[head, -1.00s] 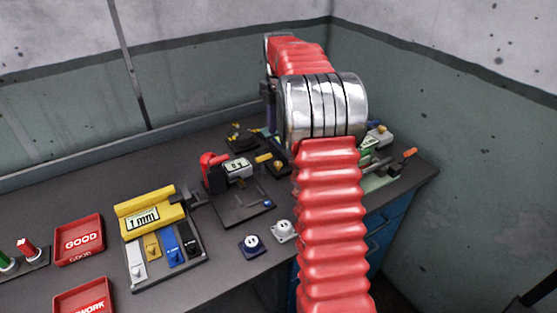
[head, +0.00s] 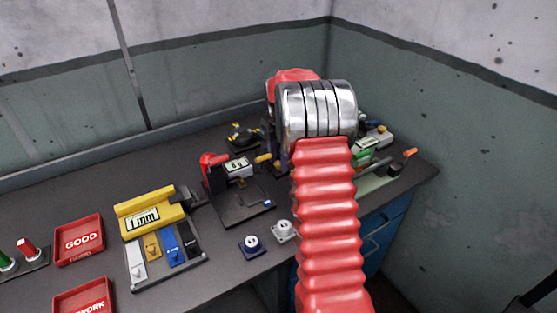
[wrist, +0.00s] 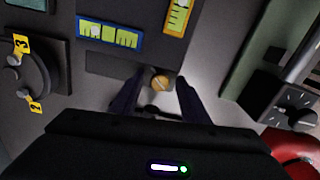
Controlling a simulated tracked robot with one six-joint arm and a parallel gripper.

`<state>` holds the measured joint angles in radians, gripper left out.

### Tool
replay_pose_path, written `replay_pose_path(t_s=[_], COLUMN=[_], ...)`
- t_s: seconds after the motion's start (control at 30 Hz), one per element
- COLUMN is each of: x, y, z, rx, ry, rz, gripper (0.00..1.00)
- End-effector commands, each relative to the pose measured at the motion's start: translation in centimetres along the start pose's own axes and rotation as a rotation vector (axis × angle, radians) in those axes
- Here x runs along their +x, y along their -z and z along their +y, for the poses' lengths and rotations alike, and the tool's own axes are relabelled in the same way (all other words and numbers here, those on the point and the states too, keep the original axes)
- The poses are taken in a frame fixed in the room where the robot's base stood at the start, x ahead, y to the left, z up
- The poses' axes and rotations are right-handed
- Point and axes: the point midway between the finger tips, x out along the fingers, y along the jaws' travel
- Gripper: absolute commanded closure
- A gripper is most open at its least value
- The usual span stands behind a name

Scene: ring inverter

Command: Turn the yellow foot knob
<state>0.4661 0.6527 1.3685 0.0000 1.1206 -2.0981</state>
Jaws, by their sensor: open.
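A small round yellow-orange knob (wrist: 160,80) with a slot-like mark shows in the middle of the wrist view, on a grey device. My gripper (wrist: 158,84) is open, with one dark finger on each side of the knob. I cannot tell whether the fingers touch it. In the head view my arm hides most of the gripper, and I cannot pick out this knob for sure.
In the wrist view, a dial with yellow number tags (wrist: 30,75) is at left and a black dial (wrist: 293,106) at right. In the head view, the yellow 1 mm gauge (head: 145,212), scale (head: 240,168) and red GOOD tray (head: 79,240) stand left of my arm.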

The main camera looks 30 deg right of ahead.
Motion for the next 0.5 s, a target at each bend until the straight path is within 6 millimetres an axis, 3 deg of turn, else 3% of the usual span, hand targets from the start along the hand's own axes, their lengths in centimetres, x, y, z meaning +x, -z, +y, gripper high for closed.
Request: replay_pose_path(t_s=[0.2, 0.5], x=[-0.01, -0.04], y=[0.0, -0.01], z=[0.01, 0.01], rx=[0.0, 0.0], ry=[0.0, 0.0], rz=[0.0, 0.0], gripper=[0.59, 0.8])
